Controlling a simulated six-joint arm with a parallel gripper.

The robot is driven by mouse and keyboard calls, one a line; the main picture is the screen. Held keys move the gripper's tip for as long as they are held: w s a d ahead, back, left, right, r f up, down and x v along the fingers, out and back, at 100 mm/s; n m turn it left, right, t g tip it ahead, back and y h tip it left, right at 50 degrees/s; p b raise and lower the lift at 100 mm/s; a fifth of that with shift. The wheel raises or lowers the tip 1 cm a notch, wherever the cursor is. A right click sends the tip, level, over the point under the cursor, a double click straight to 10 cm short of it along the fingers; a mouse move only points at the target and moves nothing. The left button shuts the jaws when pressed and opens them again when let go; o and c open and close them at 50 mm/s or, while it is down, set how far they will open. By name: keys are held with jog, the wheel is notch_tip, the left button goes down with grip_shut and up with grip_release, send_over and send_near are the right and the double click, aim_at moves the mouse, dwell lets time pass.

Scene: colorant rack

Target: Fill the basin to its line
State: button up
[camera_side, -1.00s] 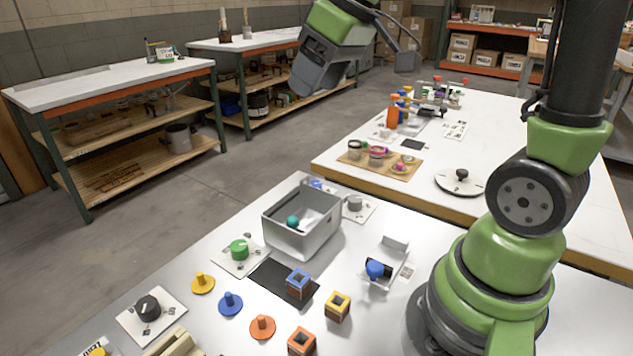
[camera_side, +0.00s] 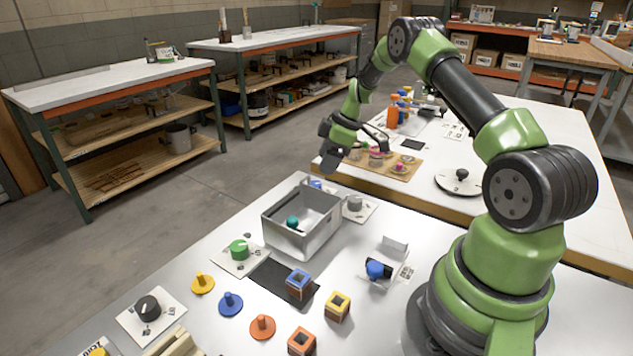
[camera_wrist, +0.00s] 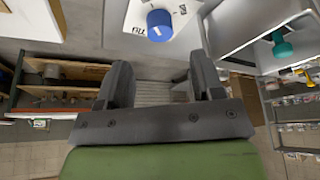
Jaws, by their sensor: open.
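The grey open-topped basin (camera_side: 272,238) stands on the front table with a teal knob-like piece (camera_side: 292,222) inside. Its wall (camera_wrist: 235,25) and the teal piece (camera_wrist: 283,45) also show at the right of the wrist view. I cannot make out a fill line or the water level. A blue knob (camera_wrist: 160,25) on a white plate (camera_wrist: 125,18) with partly cut-off lettering is beyond my fingers in the wrist view.
A green knob (camera_side: 239,250) and a grey knob (camera_side: 355,204) sit on plates beside the basin. Blue (camera_side: 299,284) and yellow (camera_side: 337,306) blocks, several pegged discs and a dark mat (camera_side: 268,272) lie in front. A wooden board (camera_side: 405,165) with jars is on the table behind.

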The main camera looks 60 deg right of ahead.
aim_at(315, 184)
jog(key=x, duration=0.7)
